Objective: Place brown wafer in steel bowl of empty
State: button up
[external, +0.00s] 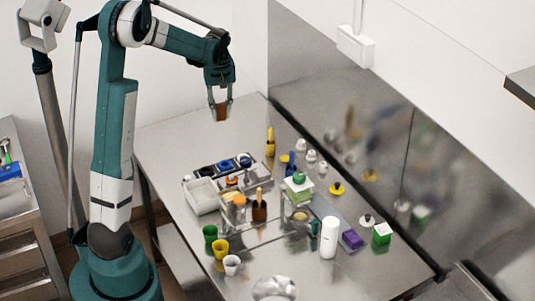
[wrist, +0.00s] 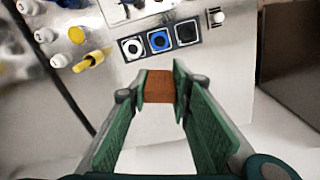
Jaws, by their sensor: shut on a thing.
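My gripper (external: 221,111) is raised above the back left part of the steel table in the external view. It is shut on a brown wafer (external: 221,113). In the wrist view the brown wafer (wrist: 160,86) sits between the two green fingers of my gripper (wrist: 161,88), above the table surface. A shiny steel bowl (external: 274,288) stands at the table's front edge in the external view, partly cut off by the frame. I cannot make out its inside.
The steel table (external: 180,140) is clear at its back left. Its middle holds a white tub (external: 200,195), a white cylinder (external: 329,237), a purple block (external: 352,239), a green box (external: 382,233) and small cups (external: 221,248). A steel wall (external: 340,140) runs along the right.

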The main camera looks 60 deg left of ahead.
jog(key=w+d+m+p, duration=0.1)
jog(key=w+d+m, duration=0.15)
jog(key=d, duration=1.75)
jog(key=w+d+m+p, duration=0.1)
jog(key=d+m, duration=0.3)
jog(key=d, duration=1.5)
jog(key=s+d+m+p, duration=0.1)
jog(key=s+d+m, duration=0.2)
jog(key=s+d, duration=0.55)
jog(key=s+d+m, duration=0.2)
jog(key=s+d, duration=0.3)
jog(key=d, duration=0.7)
jog(key=s+d+m+p, duration=0.1)
jog(key=s+d+m, duration=0.2)
jog(key=s+d, duration=0.5)
notch_tip(320, 180, down, 6)
jog(key=w+d, duration=0.1)
jog(key=d, duration=0.1)
jog(key=shift+w+d, duration=0.15)
jog(key=shift+w, duration=0.1)
jog(key=shift+f+b, duration=3.8)
jog(key=shift+f, duration=1.65)
